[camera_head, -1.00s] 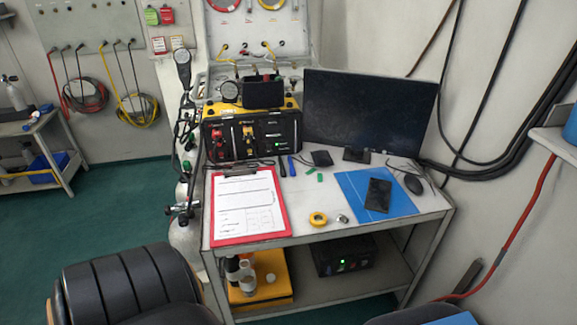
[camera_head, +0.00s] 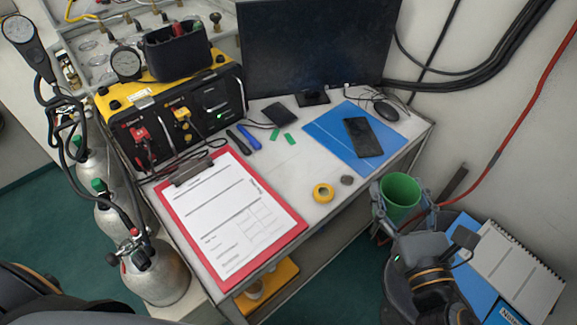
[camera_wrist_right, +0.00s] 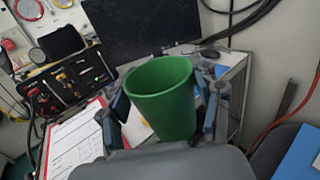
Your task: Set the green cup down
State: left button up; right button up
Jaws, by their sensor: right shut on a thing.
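The green cup (camera_head: 399,196) is upright in my right gripper (camera_head: 400,207), at the right front corner of the table in the head view. The gripper's fingers close around the cup's sides. In the right wrist view the cup (camera_wrist_right: 163,100) fills the middle, its open rim toward the camera, with a blue-grey finger on each side of it. The cup appears to be beside the table's right edge rather than over the top; its exact height is hard to tell. My left gripper is not in view.
The table (camera_head: 290,206) holds a red clipboard (camera_head: 293,233), yellow tape (camera_head: 323,193), a small grey lump (camera_head: 347,180), a blue mat (camera_head: 331,128) with a black phone (camera_head: 363,137), and a mouse (camera_head: 386,110). Bare tabletop shows near the tape. A monitor (camera_head: 310,45) stands behind.

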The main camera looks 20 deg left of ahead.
jog(key=w+a+f+n+g+y+b, duration=0.2)
jog(key=w+a+n+g+y+b, duration=0.2)
jog(key=a, duration=0.4)
jog(key=w+a+f+n+g+y+b, duration=0.25)
jog(key=w+a+y+b, duration=0.2)
jog(key=a, duration=0.35)
jog(key=shift+n, duration=0.35)
jog(key=shift+w+a+f, duration=0.65)
jog(key=shift+a+f, duration=0.05)
jog(key=shift+f, duration=0.8)
jog(key=shift+w+a+f, duration=0.6)
jog(key=shift+a+f, duration=0.05)
jog(key=shift+f, duration=0.8)
jog(key=shift+w+a+f, duration=0.65)
jog(key=shift+a+f, duration=0.05)
jog(key=shift+f, duration=0.8)
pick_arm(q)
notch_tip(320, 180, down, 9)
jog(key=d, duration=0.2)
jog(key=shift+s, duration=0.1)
